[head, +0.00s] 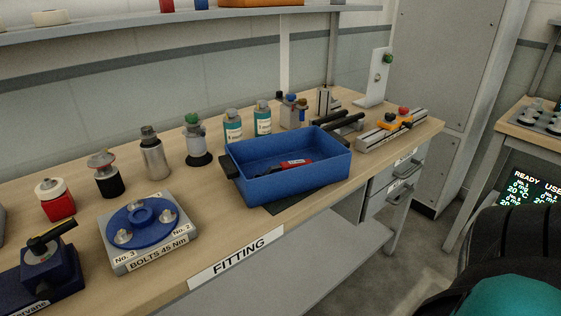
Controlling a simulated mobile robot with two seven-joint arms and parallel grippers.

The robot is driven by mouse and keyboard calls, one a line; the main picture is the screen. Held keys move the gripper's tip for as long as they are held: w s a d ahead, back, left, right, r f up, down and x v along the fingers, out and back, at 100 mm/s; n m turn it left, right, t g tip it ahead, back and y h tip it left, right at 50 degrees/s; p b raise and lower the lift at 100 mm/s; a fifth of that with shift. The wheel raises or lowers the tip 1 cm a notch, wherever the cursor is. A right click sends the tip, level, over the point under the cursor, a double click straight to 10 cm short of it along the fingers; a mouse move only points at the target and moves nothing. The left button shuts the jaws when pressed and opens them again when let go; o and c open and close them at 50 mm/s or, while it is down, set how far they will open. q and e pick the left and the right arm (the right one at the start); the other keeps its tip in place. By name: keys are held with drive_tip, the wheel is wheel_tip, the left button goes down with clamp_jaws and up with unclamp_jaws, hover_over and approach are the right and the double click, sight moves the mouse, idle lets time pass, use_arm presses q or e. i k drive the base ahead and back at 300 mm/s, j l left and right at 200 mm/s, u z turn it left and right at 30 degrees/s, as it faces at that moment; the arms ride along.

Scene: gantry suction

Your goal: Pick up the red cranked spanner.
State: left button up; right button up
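A red tool with dark ends, which looks like the red cranked spanner (294,163), lies inside the blue tray (290,191) on the bench. The near wall of the tray hides part of the tray floor, and the spanner's full shape is too small to make out. The tray has a black handle at its left end and at its right end. Neither of my grippers shows in the head view, and nothing is touching the spanner.
On the wooden bench (205,215), a blue bolt fixture (143,225) stands left of the tray. Several bottles and canisters (153,157) line the back. A metal rail device (392,130) stands to the right. A shelf (120,28) runs above.

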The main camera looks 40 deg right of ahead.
sight(284, 166)
drive_tip(key=l+u, duration=0.15)
drive_tip(key=l, duration=0.3)
drive_tip(key=k+l+u, duration=0.15)
drive_tip(key=l, duration=0.3)
drive_tip(key=k+l, duration=0.1)
drive_tip(key=l, duration=0.3)
drive_tip(key=k+l, duration=0.1)
drive_tip(key=l, duration=0.35)
